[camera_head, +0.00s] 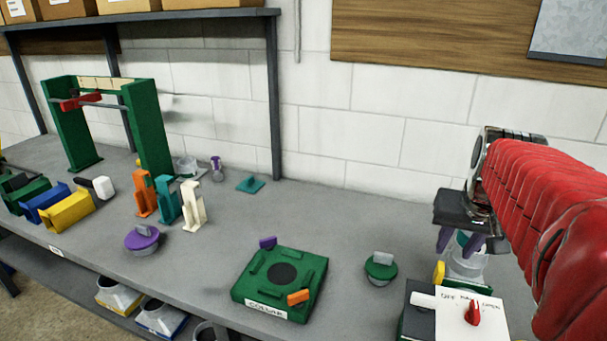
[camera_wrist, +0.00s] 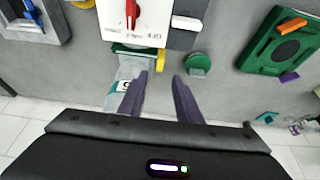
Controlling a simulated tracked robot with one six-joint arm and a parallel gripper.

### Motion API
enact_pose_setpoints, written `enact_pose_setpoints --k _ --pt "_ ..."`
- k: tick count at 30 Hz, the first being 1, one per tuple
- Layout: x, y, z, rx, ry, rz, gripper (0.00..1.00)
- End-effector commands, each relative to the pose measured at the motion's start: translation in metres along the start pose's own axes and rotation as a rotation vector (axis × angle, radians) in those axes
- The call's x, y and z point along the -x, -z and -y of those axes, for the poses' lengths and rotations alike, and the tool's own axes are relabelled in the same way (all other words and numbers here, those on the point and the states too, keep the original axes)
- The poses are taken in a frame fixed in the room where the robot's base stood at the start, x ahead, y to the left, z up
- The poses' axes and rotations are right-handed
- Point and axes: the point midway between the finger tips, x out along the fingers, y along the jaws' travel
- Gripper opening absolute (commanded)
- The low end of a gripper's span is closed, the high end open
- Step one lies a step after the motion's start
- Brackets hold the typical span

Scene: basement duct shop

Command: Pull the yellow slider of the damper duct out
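A box with a white lettered panel (camera_head: 472,312) and a red pointer knob (camera_head: 473,313) stands at the lower right of the bench. A yellow rounded piece (camera_head: 438,271) shows at its back edge; it also shows in the wrist view (camera_wrist: 160,58). It may be the yellow slider, but I cannot tell for certain. A clear container (camera_head: 467,264) stands beside the box, partly hidden behind my gripper. My gripper (camera_head: 460,243) is above and behind the box, with its purple fingers apart and nothing between them. In the wrist view my gripper (camera_wrist: 161,100) also shows empty.
A green collar block (camera_head: 260,303) with orange and purple tabs and a green knobbed disc (camera_head: 380,267) are left of the box. Further left are a purple knobbed disc (camera_head: 142,240), upright coloured clips (camera_head: 168,203), coloured channels (camera_head: 68,213) and a green arch (camera_head: 148,130). The wall is behind.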

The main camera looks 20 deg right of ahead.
Motion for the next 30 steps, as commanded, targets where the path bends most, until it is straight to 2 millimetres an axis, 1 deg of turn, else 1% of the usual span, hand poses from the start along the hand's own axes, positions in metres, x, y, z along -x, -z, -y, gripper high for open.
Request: enact_pose_setpoints --k 1,6,15,18,24,30 --pt "-0.009 -0.001 0.000 0.000 0.000 0.004 0.31" --pt "-0.036 -0.001 0.000 0.000 0.001 0.004 0.31" --pt "-0.081 -0.001 0.000 0.001 0.001 0.002 0.31" --pt "-0.093 0.000 0.000 0.001 0.001 0.002 0.31" --pt "-0.104 0.000 0.000 0.001 0.000 0.000 0.31" --pt "-0.104 0.000 0.001 0.001 0.000 -0.001 0.31"
